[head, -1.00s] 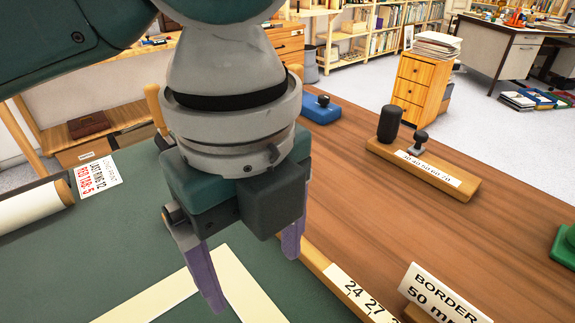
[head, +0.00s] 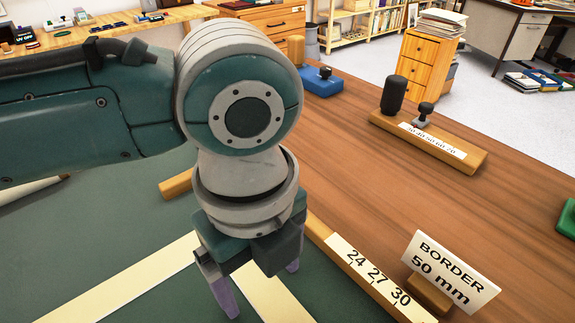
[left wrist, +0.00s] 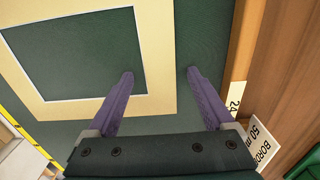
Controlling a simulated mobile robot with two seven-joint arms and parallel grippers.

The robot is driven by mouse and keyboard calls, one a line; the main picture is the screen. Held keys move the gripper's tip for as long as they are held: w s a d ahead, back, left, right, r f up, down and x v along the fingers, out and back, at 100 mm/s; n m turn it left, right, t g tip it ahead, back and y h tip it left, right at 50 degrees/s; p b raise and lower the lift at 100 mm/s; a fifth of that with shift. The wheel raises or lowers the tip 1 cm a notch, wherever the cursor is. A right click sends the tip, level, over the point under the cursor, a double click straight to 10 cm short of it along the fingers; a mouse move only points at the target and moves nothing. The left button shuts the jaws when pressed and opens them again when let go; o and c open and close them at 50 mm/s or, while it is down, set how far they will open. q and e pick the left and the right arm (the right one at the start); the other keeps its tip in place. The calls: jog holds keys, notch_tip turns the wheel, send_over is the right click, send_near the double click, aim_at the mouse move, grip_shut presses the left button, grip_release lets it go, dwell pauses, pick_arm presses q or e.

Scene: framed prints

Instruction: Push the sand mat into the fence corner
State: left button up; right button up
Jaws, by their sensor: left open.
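The sand mat (head: 130,286) is a flat cream frame with a dark green window, lying on the green bench top. In the left wrist view its right border (left wrist: 160,40) runs between my fingers. My left gripper (head: 260,290) is open, pointing down over the mat; its purple fingers also show in the left wrist view (left wrist: 160,73). One fingertip is over the window, the other over the green strip beside the mat. Whether they touch the surface is unclear. The wooden fence (head: 398,302) runs apart from the mat's right side; another bar (head: 176,185) shows left of my wrist. My arm hides where they meet.
A BORDER 50 mm sign (head: 455,270) stands just right of the fence. On the brown wood are a holder (head: 460,160) with a dark cylinder and stamp, a blue block (head: 318,85) and a green object (head: 567,218). Green surface is clear at left.

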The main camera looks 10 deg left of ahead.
pick_arm(q)
grip_shut()
dwell(0.5)
pick_arm(e)
jog(key=shift+r, duration=0.1)
